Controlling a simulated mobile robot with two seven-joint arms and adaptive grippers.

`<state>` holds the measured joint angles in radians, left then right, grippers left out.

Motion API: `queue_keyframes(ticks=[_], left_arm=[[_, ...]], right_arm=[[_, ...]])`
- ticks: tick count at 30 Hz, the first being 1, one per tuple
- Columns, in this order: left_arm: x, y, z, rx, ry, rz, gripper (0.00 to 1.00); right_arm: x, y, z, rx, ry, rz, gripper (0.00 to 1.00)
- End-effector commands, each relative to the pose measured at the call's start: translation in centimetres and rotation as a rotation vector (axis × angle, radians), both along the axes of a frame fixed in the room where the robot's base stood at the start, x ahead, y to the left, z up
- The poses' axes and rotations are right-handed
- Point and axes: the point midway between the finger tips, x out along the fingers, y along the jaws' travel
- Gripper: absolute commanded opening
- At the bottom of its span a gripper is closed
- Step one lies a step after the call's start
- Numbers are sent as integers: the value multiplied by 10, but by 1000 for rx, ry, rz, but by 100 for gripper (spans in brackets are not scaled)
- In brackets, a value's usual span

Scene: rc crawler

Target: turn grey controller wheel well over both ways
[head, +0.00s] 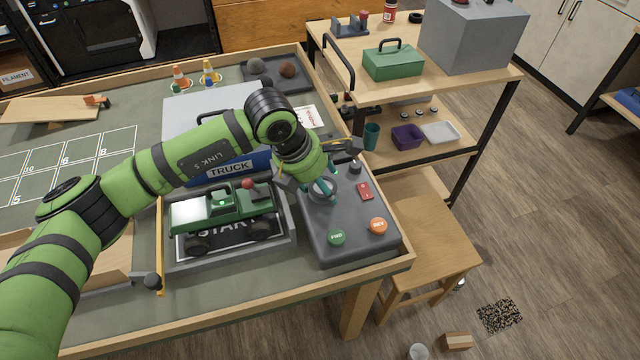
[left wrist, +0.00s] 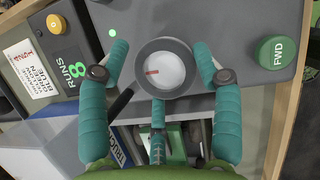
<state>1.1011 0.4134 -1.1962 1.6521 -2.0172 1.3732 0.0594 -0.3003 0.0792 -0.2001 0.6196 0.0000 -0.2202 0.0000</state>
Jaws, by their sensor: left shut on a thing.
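The grey controller (head: 350,235) is a box on the right side of the table, with a green FWD button (head: 337,237), an orange REV button (head: 378,226) and a red switch (head: 364,190). Its grey wheel (head: 323,190) is partly hidden by my left gripper (head: 318,182). In the left wrist view the wheel (left wrist: 164,68) has a pale hub with a red mark pointing left. My right gripper is not in view.
The green truck (head: 225,215) stands on the START pad beside the controller. A blue TRUCK box (head: 230,168) is behind it. A wooden cart (head: 470,80) and a stool (head: 425,240) stand right of the table. The pad with numbered squares (head: 75,165) is clear.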

Motion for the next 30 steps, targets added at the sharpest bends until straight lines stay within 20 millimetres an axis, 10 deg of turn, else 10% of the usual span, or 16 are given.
queue_keyframes(ticks=[5,6,7,30], left_arm=[[-4,-7,1,-16,5,-13,32],[-4,-7,1,-16,5,-13,77],[-4,-7,1,-16,5,-13,81],[-6,7,28,-7,-4,-5,81]], right_arm=[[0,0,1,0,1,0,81],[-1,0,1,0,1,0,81],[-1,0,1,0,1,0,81],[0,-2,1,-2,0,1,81]])
